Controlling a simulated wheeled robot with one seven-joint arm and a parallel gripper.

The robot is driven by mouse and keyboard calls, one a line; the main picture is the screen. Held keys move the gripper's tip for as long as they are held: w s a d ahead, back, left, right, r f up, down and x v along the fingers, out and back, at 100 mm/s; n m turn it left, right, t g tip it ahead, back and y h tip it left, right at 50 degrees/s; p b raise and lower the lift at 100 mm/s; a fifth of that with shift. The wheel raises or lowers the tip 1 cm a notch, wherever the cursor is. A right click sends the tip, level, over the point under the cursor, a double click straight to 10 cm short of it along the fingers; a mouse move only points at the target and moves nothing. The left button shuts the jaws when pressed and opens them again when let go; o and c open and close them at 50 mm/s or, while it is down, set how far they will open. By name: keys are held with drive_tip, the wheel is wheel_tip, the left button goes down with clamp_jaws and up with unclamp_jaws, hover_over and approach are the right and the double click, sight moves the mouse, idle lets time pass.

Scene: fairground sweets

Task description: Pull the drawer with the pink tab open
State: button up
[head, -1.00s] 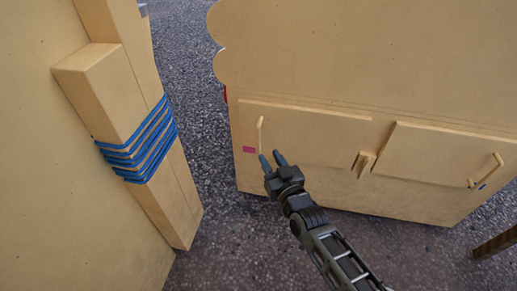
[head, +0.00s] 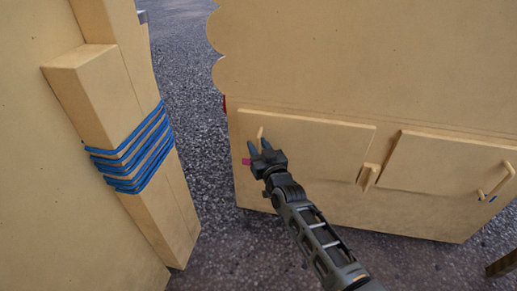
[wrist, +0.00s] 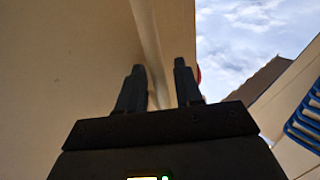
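The drawer front (head: 325,140) with the pink tab is a flat tan panel, flush in the cabinet in the head view. The pink tab (head: 246,161) shows at its left, partly covered by my gripper. The upper end of its upright handle (head: 260,132) shows just above my gripper (head: 258,144); the rest is hidden. My gripper is at the handle with its fingers apart. In the wrist view, the two dark fingers (wrist: 158,80) stand apart, with a pale upright strip, probably the handle, between them. I cannot tell whether either finger touches it.
A wooden catch (head: 368,176) sits between the panels. A tan post (head: 110,100) wound with blue rope (head: 135,155) stands left. Dark ground (head: 205,110) lies between.

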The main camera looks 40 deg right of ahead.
clamp_jaws()
idle(0.6)
